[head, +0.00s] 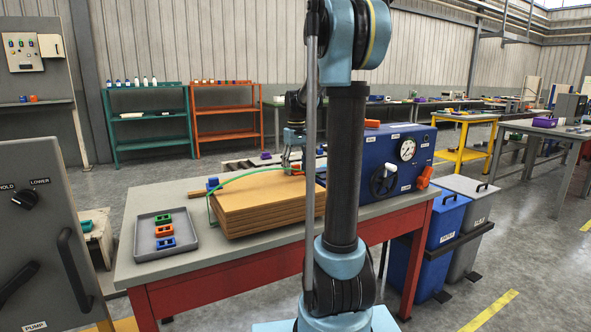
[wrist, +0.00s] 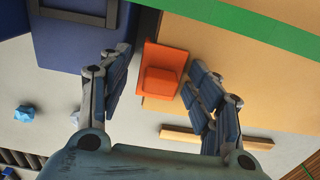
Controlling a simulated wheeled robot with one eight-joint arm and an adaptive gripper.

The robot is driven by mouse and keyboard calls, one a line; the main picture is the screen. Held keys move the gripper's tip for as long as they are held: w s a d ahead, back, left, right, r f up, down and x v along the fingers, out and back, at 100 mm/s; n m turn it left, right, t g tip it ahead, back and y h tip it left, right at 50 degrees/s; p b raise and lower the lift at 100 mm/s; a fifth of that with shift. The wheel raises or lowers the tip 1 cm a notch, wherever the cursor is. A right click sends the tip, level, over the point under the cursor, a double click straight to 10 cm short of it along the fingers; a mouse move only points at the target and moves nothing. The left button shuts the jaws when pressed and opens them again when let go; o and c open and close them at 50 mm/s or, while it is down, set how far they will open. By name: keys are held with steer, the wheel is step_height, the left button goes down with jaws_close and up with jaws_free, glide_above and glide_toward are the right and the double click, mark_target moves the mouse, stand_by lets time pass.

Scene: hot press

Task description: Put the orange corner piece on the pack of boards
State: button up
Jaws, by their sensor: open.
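The pack of boards (head: 265,205) is a tan stack on the table, with a green strap (head: 240,177) running over it. In the wrist view the boards (wrist: 225,70) fill the upper right and the strap (wrist: 240,25) crosses the top. An orange corner piece (wrist: 165,75) sits at the edge of the boards, overlapping that edge in the picture; whether it is seated on it I cannot tell. My gripper (wrist: 155,80) is open, with one finger on each side of the piece and a gap on the left. In the head view my gripper (head: 292,160) is at the pack's far edge.
A blue press box (head: 380,165) with a gauge stands close to the right of the boards. A grey tray (head: 143,246) with green, orange and blue pieces lies to the left. A light wooden strip (wrist: 215,138) lies near my right finger in the wrist view.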

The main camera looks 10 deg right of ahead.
step_height(320, 180, up, 12)
steer(key=shift+r, duration=0.25)
stand_by(0.4)
